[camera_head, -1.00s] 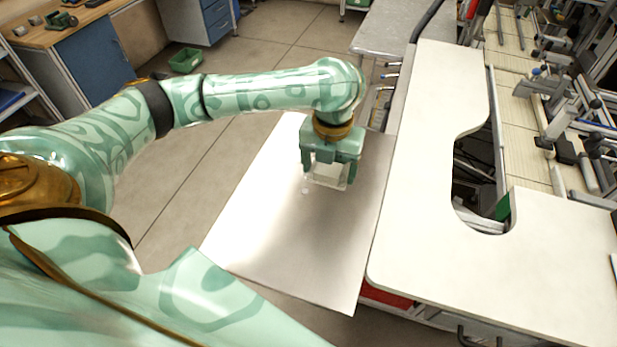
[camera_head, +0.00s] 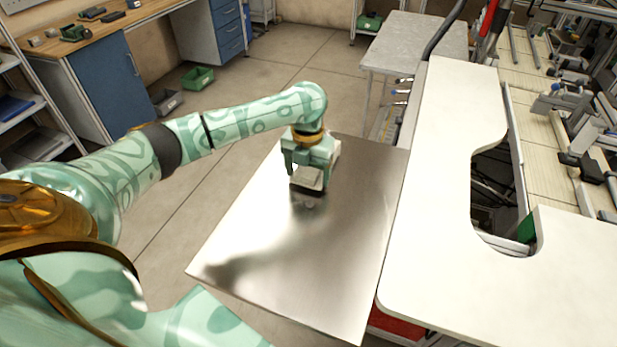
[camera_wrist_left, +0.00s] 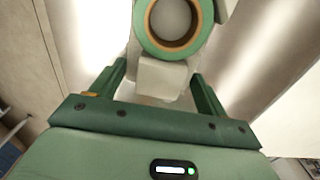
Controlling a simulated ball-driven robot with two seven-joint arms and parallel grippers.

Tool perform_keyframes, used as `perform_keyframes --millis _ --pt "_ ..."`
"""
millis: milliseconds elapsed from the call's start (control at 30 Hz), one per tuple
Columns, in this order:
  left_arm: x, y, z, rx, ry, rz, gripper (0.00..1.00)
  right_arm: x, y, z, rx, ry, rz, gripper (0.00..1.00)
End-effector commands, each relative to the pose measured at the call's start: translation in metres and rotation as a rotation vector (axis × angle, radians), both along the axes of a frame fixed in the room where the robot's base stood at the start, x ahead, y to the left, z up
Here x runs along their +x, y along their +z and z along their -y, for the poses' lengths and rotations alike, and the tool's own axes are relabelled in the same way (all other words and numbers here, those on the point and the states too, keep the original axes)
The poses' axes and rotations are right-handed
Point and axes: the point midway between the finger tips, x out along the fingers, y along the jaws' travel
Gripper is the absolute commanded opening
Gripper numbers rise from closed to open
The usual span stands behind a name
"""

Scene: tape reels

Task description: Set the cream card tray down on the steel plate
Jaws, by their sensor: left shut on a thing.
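The steel plate (camera_head: 300,255) is a shiny, reflective sheet in the middle of the head view. My left gripper (camera_head: 309,174) is over its far left part, pointing down and shut on the cream card tray (camera_head: 309,180). The tray is small and pale, and the fingers and palm partly hide it. A dark reflection shows just below it; I cannot tell whether it touches the plate. In the left wrist view a pale block, apparently the tray (camera_wrist_left: 160,80), sits between the two green fingers. My right gripper is not in view.
A white table (camera_head: 440,250) with a curved cut-out stands along the plate's right side. A grey table (camera_head: 415,40) is beyond it. The near and middle parts of the plate are bare. A green bin (camera_head: 197,77) is on the floor at far left.

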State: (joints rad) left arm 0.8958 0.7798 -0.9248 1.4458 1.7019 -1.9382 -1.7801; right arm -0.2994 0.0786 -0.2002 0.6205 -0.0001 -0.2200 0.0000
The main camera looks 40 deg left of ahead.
Motion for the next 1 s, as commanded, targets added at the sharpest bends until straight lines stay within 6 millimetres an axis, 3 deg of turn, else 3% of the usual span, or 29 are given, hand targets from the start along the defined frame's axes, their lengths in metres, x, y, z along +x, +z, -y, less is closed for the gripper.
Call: perform_keyframes --millis 67,433,467,500,533,833,1000 --pt "0.000 -0.013 0.000 -0.001 0.000 0.000 0.48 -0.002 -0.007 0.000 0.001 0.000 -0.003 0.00" --pt "0.000 -0.015 0.000 0.000 0.000 0.002 0.48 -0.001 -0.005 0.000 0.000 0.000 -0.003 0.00" --pt "0.000 -0.015 0.000 0.000 0.000 0.002 0.84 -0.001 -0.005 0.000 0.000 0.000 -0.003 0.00" --pt "0.000 -0.014 0.000 0.000 0.000 0.002 0.95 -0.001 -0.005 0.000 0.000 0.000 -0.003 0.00" --pt "0.000 -0.014 0.000 0.000 0.000 0.002 0.97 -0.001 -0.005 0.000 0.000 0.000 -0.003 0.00" --pt "0.001 -0.012 0.000 0.000 0.000 0.003 0.97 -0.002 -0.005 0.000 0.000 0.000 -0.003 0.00" --pt "0.001 0.016 -0.001 0.001 0.000 0.005 0.97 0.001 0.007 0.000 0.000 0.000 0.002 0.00"
